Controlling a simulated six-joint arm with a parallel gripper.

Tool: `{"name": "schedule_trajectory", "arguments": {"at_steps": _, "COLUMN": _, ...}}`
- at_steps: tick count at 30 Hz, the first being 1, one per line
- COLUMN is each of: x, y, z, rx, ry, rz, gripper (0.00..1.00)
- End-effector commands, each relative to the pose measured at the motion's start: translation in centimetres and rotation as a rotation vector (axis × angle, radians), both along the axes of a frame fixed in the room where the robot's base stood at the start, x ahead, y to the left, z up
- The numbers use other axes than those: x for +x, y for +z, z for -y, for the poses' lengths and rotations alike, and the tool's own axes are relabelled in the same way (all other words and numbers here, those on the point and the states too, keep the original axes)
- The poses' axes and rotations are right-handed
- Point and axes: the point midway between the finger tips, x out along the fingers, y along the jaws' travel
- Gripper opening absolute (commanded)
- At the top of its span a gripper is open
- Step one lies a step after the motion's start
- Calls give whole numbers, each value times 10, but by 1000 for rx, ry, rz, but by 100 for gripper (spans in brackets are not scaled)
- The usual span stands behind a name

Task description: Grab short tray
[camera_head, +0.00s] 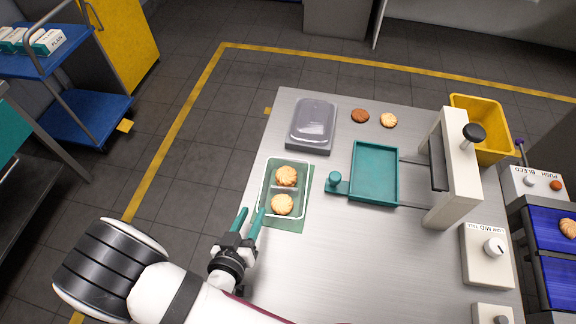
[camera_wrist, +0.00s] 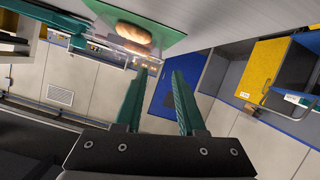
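A clear shallow tray (camera_head: 265,188) with two compartments sits on a green mat (camera_head: 300,226) at the table's left side. Each compartment holds one golden biscuit, the far one (camera_head: 287,176) and the near one (camera_head: 282,205). My gripper (camera_head: 251,211) is open and empty at the table's left edge, just to the near left of the tray and apart from it. In the wrist view my two teal fingers (camera_wrist: 159,76) are spread, with the tray (camera_wrist: 118,47) and a biscuit (camera_wrist: 134,33) ahead, up and left of them.
A stack of lidded clear trays (camera_head: 312,123) stands behind the tray. Two loose biscuits, brown (camera_head: 360,116) and pale (camera_head: 388,120), lie at the back. A teal sliding holder (camera_head: 375,172) leads to a press (camera_head: 455,170). A yellow bin (camera_head: 488,142) is at right. The table's front is clear.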

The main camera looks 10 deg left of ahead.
Motion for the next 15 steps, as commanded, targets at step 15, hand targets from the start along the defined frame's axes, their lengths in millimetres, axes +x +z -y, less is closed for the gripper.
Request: {"name": "schedule_trajectory", "arguments": {"at_steps": 15, "x": 65, "y": -25, "z": 2, "rx": 3, "ry": -2, "rz": -2, "gripper": 39}}
